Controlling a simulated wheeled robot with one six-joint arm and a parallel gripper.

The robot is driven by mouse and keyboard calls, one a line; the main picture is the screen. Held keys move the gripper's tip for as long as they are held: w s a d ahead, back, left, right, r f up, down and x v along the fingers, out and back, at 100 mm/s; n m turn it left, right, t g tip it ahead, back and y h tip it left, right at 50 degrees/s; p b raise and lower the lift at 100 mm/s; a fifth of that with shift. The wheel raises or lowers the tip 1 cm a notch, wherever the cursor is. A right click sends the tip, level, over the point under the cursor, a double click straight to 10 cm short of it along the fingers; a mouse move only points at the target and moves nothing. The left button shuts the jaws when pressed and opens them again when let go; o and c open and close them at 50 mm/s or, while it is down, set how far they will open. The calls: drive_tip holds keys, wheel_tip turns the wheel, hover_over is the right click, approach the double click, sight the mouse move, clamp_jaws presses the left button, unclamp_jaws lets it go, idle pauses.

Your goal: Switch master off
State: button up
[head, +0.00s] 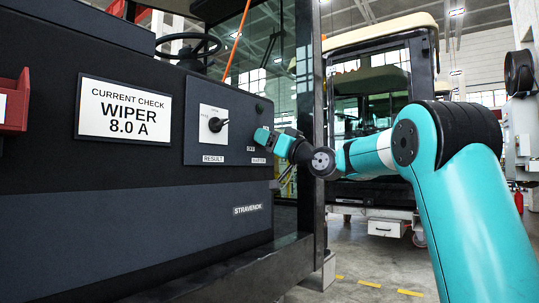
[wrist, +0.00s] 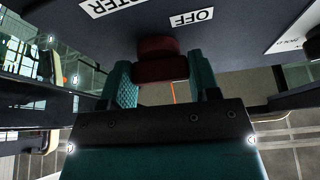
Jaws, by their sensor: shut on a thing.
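The master switch is a dark red knob (wrist: 160,67) on the cab's dark panel, seen in the wrist view. My gripper (wrist: 160,88) has its teal fingers on either side of the knob and is shut on it. The OFF label (wrist: 191,18) and the partly cut MASTER label (wrist: 110,5) appear upside down beside it. In the head view my gripper (head: 263,138) is at the panel's right edge, just above the MASTER label (head: 258,161) and hides the knob. Which position the knob points to I cannot tell.
A black rotary knob (head: 216,124) on a white plate sits left of my gripper, above the RESULT label (head: 213,159). A sign (head: 124,109) reads "CURRENT CHECK WIPER 8.0 A". A dark cab post (head: 310,120) stands close right of the panel. A red bin (head: 14,102) is far left.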

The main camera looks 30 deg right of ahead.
drive_tip(key=shift+f+n+y+b, duration=0.1)
drive_tip(key=shift+n+y+b, duration=0.4)
drive_tip(key=shift+n, duration=0.3)
drive_tip(key=o, duration=0.9)
drive_tip(key=shift+b+v, duration=3.75)
drive_tip(key=shift+v, duration=4.9)
drive_tip(key=shift+d+r, duration=0.15)
drive_tip(key=shift+r, duration=0.1)
